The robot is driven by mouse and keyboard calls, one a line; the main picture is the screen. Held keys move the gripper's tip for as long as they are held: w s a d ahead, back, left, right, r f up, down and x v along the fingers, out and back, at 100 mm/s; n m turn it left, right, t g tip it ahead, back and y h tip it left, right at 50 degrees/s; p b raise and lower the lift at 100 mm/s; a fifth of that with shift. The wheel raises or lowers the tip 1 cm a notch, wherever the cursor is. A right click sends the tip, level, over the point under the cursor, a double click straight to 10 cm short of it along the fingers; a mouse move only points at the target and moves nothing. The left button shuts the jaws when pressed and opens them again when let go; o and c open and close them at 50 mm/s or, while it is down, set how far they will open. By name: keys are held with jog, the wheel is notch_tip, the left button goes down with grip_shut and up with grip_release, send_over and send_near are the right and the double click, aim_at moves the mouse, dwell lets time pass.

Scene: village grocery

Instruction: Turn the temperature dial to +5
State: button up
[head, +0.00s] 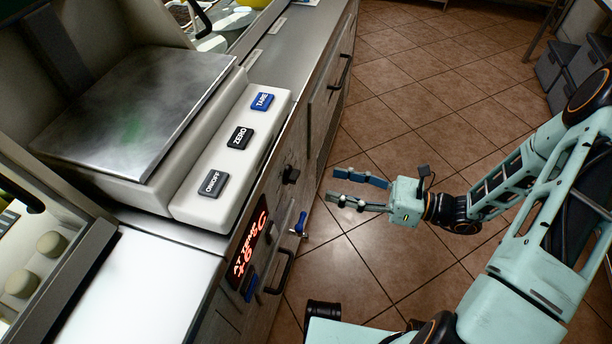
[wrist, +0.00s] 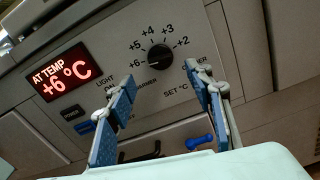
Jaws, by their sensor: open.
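The temperature dial (wrist: 160,57) is a round black knob on the grey counter front, with marks from +6 at its left round to +2 at its right. Its pointer seems to face the +6 side, but it is small. The dial also shows in the head view (head: 290,174) as a black knob. The red display (wrist: 61,77) reads "AT TEMP +6 °C"; it also shows in the head view (head: 247,246). My gripper (head: 334,185) is open and empty, its fingers pointing at the counter front, apart from the dial. In the wrist view my gripper (wrist: 160,76) has the dial between and beyond its fingertips.
A blue lever (head: 300,223) sticks out below the dial. Dark and blue switches (head: 250,287) sit under the display, and a drawer handle (head: 281,272) is near. A scale (head: 145,110) stands on the counter above. The tiled floor (head: 410,100) around my gripper is clear.

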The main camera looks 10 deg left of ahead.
aim_at(298, 176)
jog(key=a, duration=0.3)
jog(key=a+b, duration=0.1)
jog(key=a, duration=0.4)
jog(key=shift+w+a, duration=0.3)
jog(key=shift+a, duration=0.1)
jog(key=shift+c, duration=0.7)
jog(key=c, duration=1)
